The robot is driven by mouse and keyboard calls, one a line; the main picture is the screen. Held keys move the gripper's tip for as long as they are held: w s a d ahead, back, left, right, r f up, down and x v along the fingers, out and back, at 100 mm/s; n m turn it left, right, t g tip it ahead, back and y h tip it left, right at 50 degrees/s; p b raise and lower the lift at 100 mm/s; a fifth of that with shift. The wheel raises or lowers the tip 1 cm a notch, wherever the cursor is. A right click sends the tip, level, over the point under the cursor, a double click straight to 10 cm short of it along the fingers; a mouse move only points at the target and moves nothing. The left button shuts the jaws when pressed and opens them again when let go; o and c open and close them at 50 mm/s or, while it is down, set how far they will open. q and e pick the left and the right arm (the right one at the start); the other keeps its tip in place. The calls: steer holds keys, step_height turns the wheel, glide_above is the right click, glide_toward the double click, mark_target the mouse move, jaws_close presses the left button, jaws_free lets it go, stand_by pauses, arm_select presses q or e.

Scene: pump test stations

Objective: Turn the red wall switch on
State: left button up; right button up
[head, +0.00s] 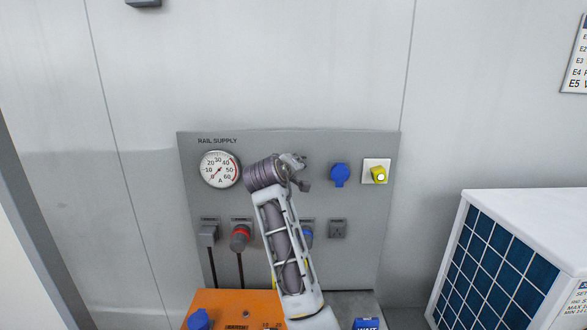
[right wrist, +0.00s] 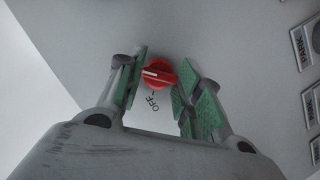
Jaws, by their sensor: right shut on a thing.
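The red switch (right wrist: 158,75) is a round red knob with a white line on its left part, in the right wrist view. The word OFF is printed on the pale plate just below it in that view. My right gripper (right wrist: 162,80) has its green-padded fingers on both sides of the knob and is shut on it. In the head view my right gripper (head: 291,168) is at the grey panel (head: 300,144), between the gauge and a blue knob. The red switch is hidden behind it there. My left gripper is not in view.
A round gauge (head: 220,169), a blue knob (head: 340,174) and a yellow knob (head: 377,175) flank the arm. Sockets and plugs, one with a red ring (head: 240,237), sit below. An orange surface (head: 245,304) is at the bottom; a white unit (head: 530,215) stands right.

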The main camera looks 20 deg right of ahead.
mark_target(297, 137)
steer(key=shift+f, duration=0.2)
steer(key=o, duration=1)
steer(key=shift+r, duration=0.1)
steer(key=shift+r, duration=0.2)
steer(key=shift+s+r, duration=0.2)
steer(key=shift+r, duration=4.15)
steer(key=shift+w+r, duration=0.35)
steer(key=shift+r, duration=0.1)
steer(key=shift+s, duration=0.2)
steer(key=shift+w, duration=0.1)
